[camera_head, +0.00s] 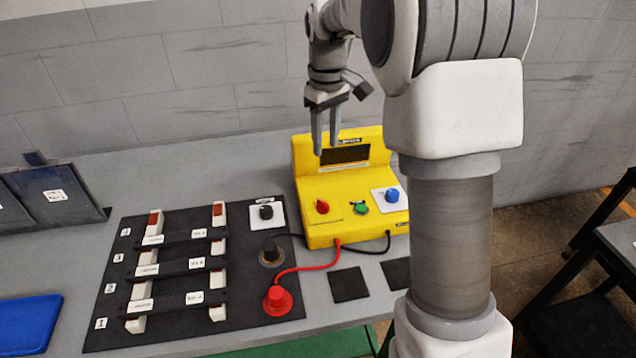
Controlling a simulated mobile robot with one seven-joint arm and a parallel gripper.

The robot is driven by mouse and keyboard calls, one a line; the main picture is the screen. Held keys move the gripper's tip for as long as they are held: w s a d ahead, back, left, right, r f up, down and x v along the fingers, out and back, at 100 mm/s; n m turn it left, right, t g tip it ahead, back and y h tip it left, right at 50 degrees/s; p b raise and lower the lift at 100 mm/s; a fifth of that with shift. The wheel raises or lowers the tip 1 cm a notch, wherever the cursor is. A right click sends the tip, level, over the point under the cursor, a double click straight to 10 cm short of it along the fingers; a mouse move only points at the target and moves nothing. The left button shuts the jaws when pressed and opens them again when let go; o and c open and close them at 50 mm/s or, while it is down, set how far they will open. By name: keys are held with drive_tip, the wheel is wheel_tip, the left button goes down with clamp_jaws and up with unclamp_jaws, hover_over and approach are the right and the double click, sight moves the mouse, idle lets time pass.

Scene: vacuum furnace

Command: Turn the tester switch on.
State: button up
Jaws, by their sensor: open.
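The yellow tester (348,210) stands on the grey bench with a dark display (344,156) on its upright back. Its sloped front carries a red knob (322,207), a green knob (361,208) and a blue knob (392,195) on a white plate. I cannot tell from their labels which one is the switch. My gripper (325,152) points down in front of the tester's back panel, above the sloped front. Its fingers look apart with nothing between them. It partly covers the tester's top left area.
A black board (190,325) with several labelled dark bars lies to the left. A red plug (277,300) and a black plug (271,254) stand on it, with cables to the tester. Dark squares (349,285) lie in front. A blue tray (28,322) is far left.

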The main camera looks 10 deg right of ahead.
sight(325, 203)
wheel_tip(325, 203, down, 18)
drive_tip(key=shift+w+r+b, duration=0.1)
drive_tip(key=shift+r+b, duration=0.15)
drive_tip(key=shift+b, duration=0.2)
clamp_jaws()
